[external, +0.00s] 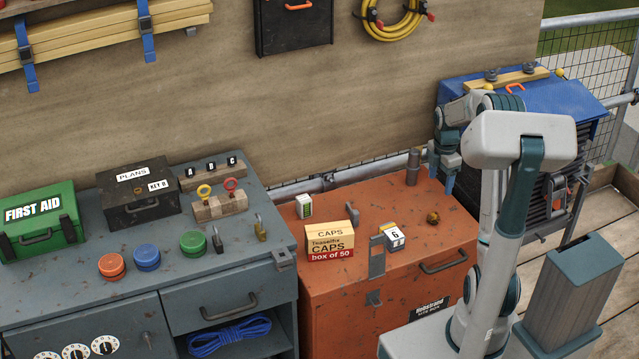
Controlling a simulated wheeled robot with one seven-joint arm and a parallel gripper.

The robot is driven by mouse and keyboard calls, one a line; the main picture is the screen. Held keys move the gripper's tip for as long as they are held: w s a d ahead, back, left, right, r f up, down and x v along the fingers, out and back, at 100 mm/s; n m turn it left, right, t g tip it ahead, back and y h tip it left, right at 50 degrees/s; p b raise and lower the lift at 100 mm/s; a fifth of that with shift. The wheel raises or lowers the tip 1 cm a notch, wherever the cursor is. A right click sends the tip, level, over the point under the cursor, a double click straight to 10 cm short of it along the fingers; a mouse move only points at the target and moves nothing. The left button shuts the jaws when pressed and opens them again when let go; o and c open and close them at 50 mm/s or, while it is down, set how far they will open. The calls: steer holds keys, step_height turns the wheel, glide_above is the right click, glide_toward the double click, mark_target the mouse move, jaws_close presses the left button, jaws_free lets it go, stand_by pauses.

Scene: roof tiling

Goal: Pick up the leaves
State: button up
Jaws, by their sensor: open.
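A small brown clump (433,218) lies on top of the orange chest (340,290), right of the little card marked 6. It may be the leaves, but it is too small to tell. No other leaves can be made out. My gripper (446,172) is at the back right corner of the chest, behind and slightly right of the clump and apart from it. It is open, and I see nothing held in it.
A caps box (331,243), a numbered card block (393,238) and a grey upright cylinder (412,168) stand on the chest. A grey cabinet (260,200) with padlocks, coloured discs and a first aid box (40,220) adjoins it. A wooden wall (300,120) rises behind.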

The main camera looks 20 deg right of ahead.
mark_target(431, 212)
steer(key=f, duration=0.4)
steer(key=f+b, duration=0.1)
steer(key=f, duration=0.4)
steer(key=shift+w+d+f, duration=0.1)
steer(key=shift+d+f, duration=0.1)
steer(key=f, duration=0.5)
steer(key=shift+w+a+f+b, duration=0.1)
steer(key=shift+a+b, duration=0.1)
steer(key=shift+b, duration=0.15)
steer(key=c, duration=1)
